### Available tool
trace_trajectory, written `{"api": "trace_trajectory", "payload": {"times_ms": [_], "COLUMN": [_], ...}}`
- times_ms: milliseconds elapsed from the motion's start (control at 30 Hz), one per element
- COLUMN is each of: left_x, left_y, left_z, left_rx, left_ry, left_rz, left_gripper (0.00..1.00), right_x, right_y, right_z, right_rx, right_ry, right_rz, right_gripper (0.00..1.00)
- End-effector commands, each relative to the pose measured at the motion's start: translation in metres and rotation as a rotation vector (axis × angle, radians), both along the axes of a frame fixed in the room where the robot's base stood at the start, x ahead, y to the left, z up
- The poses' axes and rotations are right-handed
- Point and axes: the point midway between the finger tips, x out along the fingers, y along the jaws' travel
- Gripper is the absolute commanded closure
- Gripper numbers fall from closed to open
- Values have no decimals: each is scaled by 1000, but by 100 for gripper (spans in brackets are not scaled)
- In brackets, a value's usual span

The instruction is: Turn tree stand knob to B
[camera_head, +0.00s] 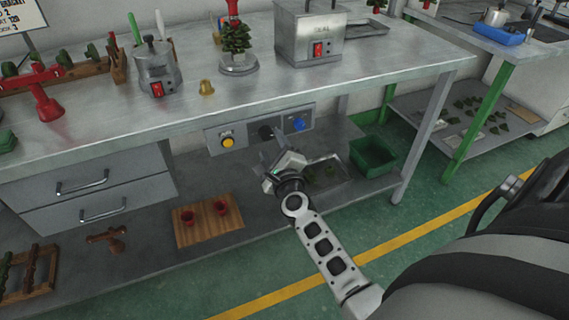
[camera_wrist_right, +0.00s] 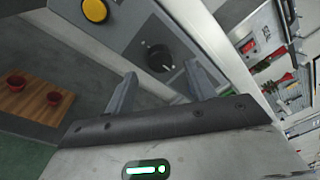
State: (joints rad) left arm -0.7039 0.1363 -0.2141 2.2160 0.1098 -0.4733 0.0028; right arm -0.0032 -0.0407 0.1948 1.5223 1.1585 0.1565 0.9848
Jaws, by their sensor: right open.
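A black round knob (camera_head: 265,132) sits on a grey control panel (camera_head: 247,134) under the front edge of the steel table. In the right wrist view the knob (camera_wrist_right: 159,56) lies ahead of the fingers, with small marks around it too small to read. My right gripper (camera_head: 273,152) is just in front of the panel, below the knob. Its two fingers (camera_wrist_right: 160,76) are spread with nothing between them, and they look apart from the knob. A small green tree (camera_head: 236,39) stands on a round stand on the tabletop. My left gripper is out of view.
On the panel, a yellow button (camera_head: 228,142) is left of the knob and a blue one (camera_head: 299,124) is right. A wooden board (camera_head: 207,235) with red cups and a green bin (camera_head: 373,156) are on the lower shelf. Drawers (camera_head: 95,194) are at the left.

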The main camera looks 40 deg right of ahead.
Motion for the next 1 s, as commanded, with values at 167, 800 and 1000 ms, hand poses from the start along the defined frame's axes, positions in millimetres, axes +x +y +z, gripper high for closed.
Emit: {"api": "trace_trajectory", "payload": {"times_ms": [167, 800, 1000], "left_x": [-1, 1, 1], "left_y": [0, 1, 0], "left_z": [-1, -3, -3], "left_rx": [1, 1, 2], "left_ry": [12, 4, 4], "left_rz": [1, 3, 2], "left_gripper": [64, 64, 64], "right_x": [-44, -120, -119], "right_y": [15, 42, 42], "right_z": [-1, 0, 0], "right_rx": [1, 1, 1], "right_ry": [4, 0, 0], "right_rz": [1, -1, -1], "right_gripper": [45, 45, 45]}}
